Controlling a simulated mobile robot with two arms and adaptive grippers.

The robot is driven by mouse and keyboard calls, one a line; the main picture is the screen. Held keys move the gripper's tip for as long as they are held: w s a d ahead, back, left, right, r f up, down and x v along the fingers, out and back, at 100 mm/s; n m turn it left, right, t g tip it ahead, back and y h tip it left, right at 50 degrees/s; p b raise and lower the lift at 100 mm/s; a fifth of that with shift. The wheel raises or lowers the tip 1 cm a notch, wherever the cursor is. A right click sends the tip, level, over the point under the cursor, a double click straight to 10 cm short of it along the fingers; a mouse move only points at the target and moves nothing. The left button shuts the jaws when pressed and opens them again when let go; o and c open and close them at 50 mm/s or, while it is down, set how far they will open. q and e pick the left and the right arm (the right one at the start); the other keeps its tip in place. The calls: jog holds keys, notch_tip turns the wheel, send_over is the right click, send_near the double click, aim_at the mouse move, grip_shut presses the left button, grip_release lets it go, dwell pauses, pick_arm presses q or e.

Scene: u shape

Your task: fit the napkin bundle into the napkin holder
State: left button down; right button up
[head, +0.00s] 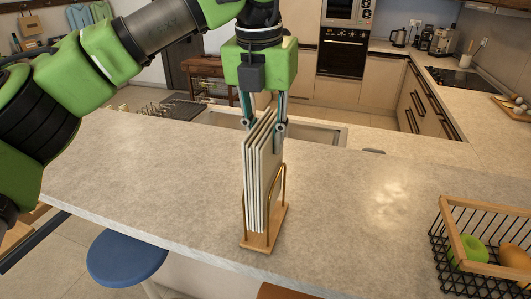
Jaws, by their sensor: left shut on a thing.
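The napkin bundle (258,175) is a stack of pale upright sheets. It stands between the brass wire sides of the napkin holder (266,244), which has a wooden base and sits near the counter's front edge. The bundle's lower edge looks close to the base; I cannot tell whether it touches. My left gripper (264,125) points down from above and is shut on the upper part of the bundle, with a finger on each side. My right gripper is not in view.
The stone counter (150,190) has free room left and right of the holder. A wire basket (445,235) with a green apple (470,250) and other fruit stands at the right. A sink (320,133) lies behind. A blue stool (126,256) stands in front.

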pick_arm(q)
jog(key=f, duration=0.3)
jog(key=shift+s+f+p, duration=0.15)
jog(key=shift+s+p, duration=0.05)
jog(key=shift+p, duration=0.15)
jog(key=shift+f, duration=0.5)
jog(key=c, duration=1.7)
grip_release()
jog(key=shift+w, duration=0.1)
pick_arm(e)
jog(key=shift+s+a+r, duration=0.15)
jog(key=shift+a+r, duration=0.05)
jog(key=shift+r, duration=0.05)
pick_arm(q)
jog(key=shift+r, duration=0.1)
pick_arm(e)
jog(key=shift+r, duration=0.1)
pick_arm(q)
jog(key=r, duration=0.4)
jog(key=s+r+b, duration=0.1)
jog(key=r, duration=0.3)
jog(key=r+b, duration=0.1)
jog(key=r, duration=0.3)
jog(key=shift+s+a, duration=0.25)
jog(key=shift+s, duration=0.15)
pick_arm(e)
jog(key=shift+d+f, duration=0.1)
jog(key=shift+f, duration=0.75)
